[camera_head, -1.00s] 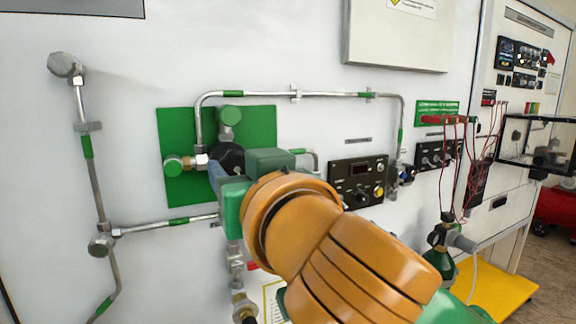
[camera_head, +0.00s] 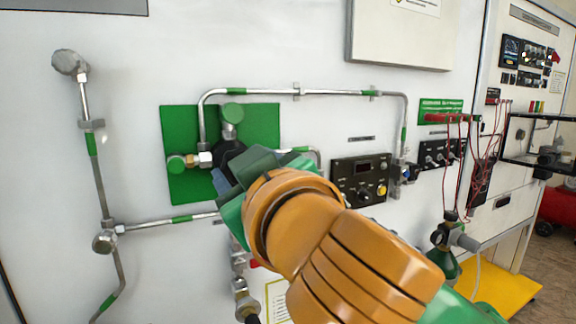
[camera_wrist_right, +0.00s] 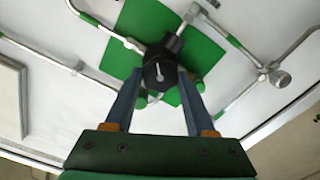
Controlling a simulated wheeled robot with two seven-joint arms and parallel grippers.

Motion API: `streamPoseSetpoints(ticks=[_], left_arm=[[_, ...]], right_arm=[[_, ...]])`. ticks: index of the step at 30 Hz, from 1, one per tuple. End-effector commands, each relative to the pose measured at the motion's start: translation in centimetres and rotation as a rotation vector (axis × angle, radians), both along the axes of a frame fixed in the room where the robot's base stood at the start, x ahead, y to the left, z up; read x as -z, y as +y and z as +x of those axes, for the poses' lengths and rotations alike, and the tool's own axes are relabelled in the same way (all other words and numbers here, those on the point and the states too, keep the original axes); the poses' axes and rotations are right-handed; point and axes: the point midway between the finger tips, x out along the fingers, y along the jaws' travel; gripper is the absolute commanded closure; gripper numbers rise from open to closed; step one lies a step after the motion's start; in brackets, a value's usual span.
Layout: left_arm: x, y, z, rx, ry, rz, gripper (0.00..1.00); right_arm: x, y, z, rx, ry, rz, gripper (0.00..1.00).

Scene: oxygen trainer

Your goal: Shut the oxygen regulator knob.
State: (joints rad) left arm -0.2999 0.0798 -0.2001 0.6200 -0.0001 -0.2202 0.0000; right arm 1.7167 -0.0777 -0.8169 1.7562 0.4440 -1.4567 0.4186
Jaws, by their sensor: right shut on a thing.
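The oxygen regulator knob is the black round knob (camera_wrist_right: 160,72) with a white pointer mark, in front of the green panel (camera_wrist_right: 208,52) in the right wrist view. My right gripper (camera_wrist_right: 159,88) has one finger on each side of the knob and is shut on it. In the head view my orange and green right arm comes in from the lower right, and the gripper (camera_head: 226,172) reaches the dark regulator body on the green panel (camera_head: 262,118). The arm hides most of the knob there. My left gripper is not in view.
Metal pipes (camera_head: 330,93) with green bands run along the white wall around the panel. A black control box (camera_head: 361,180) with a yellow knob sits right of the panel. A green cylinder (camera_head: 443,262) and a yellow platform (camera_head: 497,292) stand at the lower right.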

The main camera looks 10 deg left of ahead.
Motion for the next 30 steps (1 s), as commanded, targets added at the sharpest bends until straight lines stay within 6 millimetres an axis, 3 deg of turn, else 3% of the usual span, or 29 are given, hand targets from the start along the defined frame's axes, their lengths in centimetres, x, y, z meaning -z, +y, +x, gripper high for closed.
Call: streamPoseSetpoints(ticks=[30], left_arm=[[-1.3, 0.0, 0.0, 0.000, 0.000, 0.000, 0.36]], right_arm=[[0.1, 0.2, -0.1, 0.000, -0.541, -0.797, 1.00]])
